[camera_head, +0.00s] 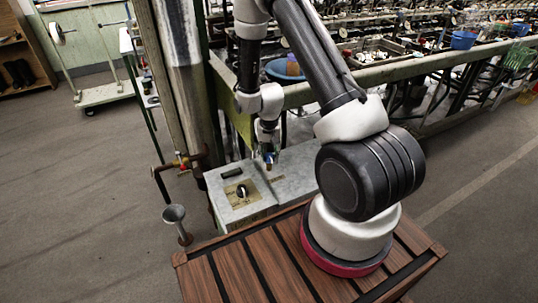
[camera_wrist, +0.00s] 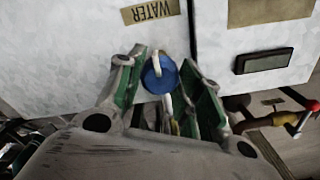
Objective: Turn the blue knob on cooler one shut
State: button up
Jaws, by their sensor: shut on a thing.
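The blue knob (camera_wrist: 161,76) shows in the wrist view with a pale strip across it. It is on the light grey top of a metal box (camera_wrist: 62,50), below a tan label reading WATER (camera_wrist: 151,11). My gripper (camera_wrist: 158,67) has its green-lined fingers on either side of the knob and is shut on it. In the head view my gripper (camera_head: 268,158) points down at the grey box (camera_head: 292,187). The knob cannot be made out clearly there. No cooler number is readable.
A black dial (camera_head: 241,191) on a tan plate sits on the box's left part, with a dark recessed handle (camera_head: 231,172) behind it. Reeling machinery (camera_head: 380,50) fills the back.

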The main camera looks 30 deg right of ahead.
aim_at(269, 155)
jog(key=o, duration=1)
jog(key=shift+o, duration=0.2)
jog(key=shift+r, duration=0.1)
notch_tip(269, 155, up, 12)
